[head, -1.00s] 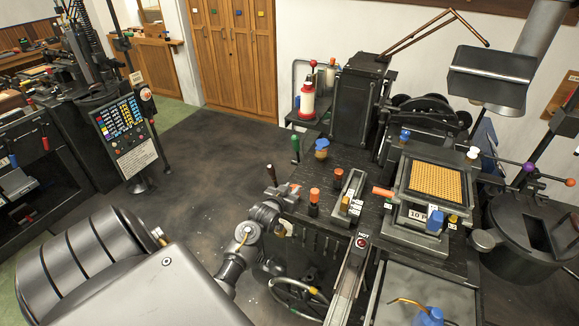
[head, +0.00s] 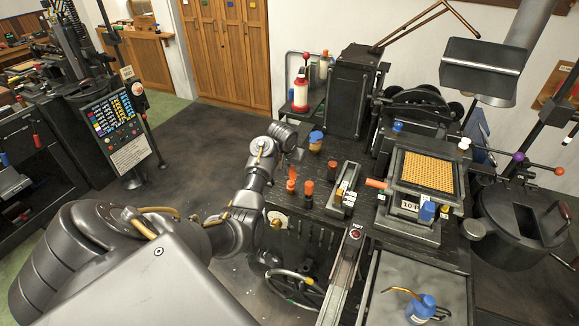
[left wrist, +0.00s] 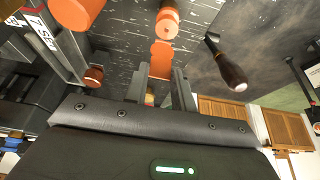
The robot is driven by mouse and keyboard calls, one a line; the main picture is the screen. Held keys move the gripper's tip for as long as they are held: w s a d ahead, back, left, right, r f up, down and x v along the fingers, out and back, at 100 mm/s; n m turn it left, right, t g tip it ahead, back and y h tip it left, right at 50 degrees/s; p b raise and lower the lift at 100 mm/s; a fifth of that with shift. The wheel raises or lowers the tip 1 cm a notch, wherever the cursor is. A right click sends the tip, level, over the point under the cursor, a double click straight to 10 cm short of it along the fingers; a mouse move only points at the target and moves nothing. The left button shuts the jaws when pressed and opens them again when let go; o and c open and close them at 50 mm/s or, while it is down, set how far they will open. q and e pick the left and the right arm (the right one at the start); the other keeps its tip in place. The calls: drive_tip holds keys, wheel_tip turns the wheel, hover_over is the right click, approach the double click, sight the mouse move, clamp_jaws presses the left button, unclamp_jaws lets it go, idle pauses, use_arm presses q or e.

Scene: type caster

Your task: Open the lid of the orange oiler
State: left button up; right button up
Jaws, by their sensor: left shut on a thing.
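A small orange oiler (head: 291,186) stands near the front left of the black machine bench, and a tilted orange piece, apparently its lid (head: 293,171), sticks up from it. My left gripper (head: 298,156) reaches over the bench from the left, just above and behind this piece. In the left wrist view, the fingers of my left gripper (left wrist: 158,88) are closed on either side of an orange piece (left wrist: 161,58). Its lower end is hidden between the fingers. An orange cylinder (left wrist: 168,22) shows just beyond it. My right gripper is not in view.
Two orange-topped fittings stand close by, one in front (head: 308,189) and one behind (head: 332,170). A blue-topped amber jar (head: 316,140) is behind the gripper. A dark-handled lever (left wrist: 231,72) stands beside the fingers. The framed orange grid (head: 428,176) is to the right.

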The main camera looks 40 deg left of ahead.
use_arm(q)
drive_tip(key=shift+w+a+g+h, duration=0.25)
drive_tip(key=shift+w+g, duration=0.35)
drive_tip(key=shift+g, duration=0.3)
drive_tip(key=shift+f, duration=0.1)
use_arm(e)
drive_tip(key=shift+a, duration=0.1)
use_arm(q)
drive_tip(key=o, duration=1)
drive_tip(key=shift+w, duration=0.1)
